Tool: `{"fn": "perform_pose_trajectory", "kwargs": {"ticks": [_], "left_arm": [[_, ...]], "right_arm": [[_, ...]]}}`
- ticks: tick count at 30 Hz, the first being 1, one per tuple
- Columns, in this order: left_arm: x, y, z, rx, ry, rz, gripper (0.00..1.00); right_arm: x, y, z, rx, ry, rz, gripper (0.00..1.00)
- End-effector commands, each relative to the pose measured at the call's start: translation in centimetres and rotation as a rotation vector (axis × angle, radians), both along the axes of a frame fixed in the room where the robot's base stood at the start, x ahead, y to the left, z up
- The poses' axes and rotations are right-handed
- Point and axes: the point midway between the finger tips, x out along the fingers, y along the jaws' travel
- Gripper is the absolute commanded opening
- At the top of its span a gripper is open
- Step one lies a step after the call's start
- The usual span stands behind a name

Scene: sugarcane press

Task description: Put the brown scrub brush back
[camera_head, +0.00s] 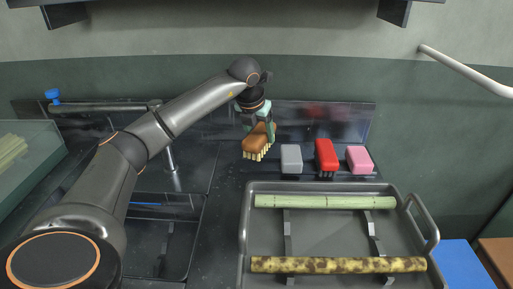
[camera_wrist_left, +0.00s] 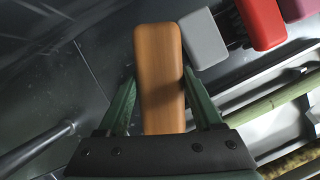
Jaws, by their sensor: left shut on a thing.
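The brown scrub brush (camera_head: 257,143) has a brown back and pale bristles pointing down. My left gripper (camera_head: 259,128) is shut on it, at the back of the counter, left of a grey block. In the left wrist view the brown brush (camera_wrist_left: 160,75) lies between the two green fingers of my left gripper (camera_wrist_left: 157,100). The bristles' ends are close to the counter; I cannot tell whether they touch it. My right gripper is not in view.
A grey block (camera_head: 291,158), a red brush (camera_head: 326,156) and a pink block (camera_head: 359,160) stand in a row to the right. A grey tray (camera_head: 330,232) in front holds a green cane (camera_head: 325,202) and a mottled cane (camera_head: 338,265). A sink (camera_head: 160,235) with a faucet is at left.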

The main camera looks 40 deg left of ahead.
Motion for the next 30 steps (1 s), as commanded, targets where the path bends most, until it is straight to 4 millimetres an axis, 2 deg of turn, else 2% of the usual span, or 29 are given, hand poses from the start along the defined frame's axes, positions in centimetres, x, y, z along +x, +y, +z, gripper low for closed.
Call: {"fn": "perform_pose_trajectory", "kwargs": {"ticks": [1,6,11,18,30], "left_arm": [[0.4,0.6,-1.0,-0.002,0.002,0.003,0.07],[1.2,1.9,-2.6,0.0,-0.002,0.002,0.07],[1.5,2.4,-3.4,0.0,-0.002,0.001,0.07],[1.5,2.5,-6.5,-0.001,-0.001,0.0,0.07],[1.5,2.5,-7.0,0.0,-0.002,0.0,0.07]], "right_arm": [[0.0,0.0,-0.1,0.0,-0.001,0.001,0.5],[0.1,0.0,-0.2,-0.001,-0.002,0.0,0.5],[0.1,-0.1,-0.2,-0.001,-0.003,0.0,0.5],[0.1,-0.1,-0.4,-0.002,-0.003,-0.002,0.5],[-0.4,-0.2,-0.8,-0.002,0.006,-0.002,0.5]]}}
